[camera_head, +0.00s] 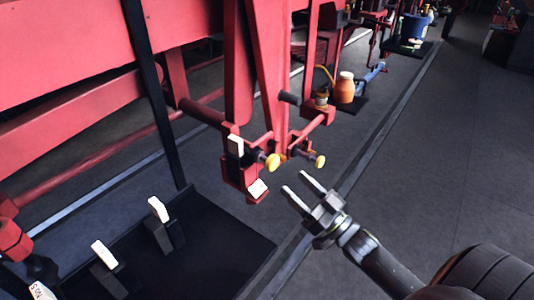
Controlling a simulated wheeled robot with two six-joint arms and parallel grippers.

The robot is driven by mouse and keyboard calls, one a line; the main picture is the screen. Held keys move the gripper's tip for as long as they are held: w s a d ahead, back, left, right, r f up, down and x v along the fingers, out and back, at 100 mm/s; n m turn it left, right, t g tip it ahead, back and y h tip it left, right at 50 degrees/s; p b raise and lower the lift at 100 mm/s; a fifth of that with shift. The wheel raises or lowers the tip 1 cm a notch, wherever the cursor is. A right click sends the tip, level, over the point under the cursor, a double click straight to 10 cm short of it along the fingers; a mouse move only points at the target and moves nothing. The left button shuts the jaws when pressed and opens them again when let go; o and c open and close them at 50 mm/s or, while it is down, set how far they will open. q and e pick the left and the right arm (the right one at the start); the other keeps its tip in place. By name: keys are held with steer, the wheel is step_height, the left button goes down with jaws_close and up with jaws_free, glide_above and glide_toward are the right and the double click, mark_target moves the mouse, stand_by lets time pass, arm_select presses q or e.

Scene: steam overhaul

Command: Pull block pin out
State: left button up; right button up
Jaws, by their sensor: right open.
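Two yellow-headed pins stick out of the lower end of the red hanging frame (246,185). One yellow head (272,162) is on the left and the other (320,160) is on the right. I cannot tell which one is the block pin. My right gripper (294,181) is open and empty. Its two fingers point up and left toward the pins, just below and between the yellow heads in the picture, apparently apart from them. My left gripper is not in view.
White tags stand on dark blocks (166,234) on a black mat (215,245) at lower left. An orange jar (345,88) and a blue tool (371,78) lie behind the frame. A dark strap (152,90) hangs at left. The floor (440,160) at right is clear.

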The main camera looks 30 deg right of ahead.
mark_target(275, 165)
steer(key=p+x, duration=0.3)
steer(key=x, duration=0.6)
steer(key=shift+w+r, duration=0.25)
steer(key=shift+w, duration=0.05)
steer(key=shift+w+a+r, duration=0.15)
steer(key=shift+w+a, duration=0.1)
steer(key=shift+w, duration=0.35)
steer(key=shift+c, duration=0.2)
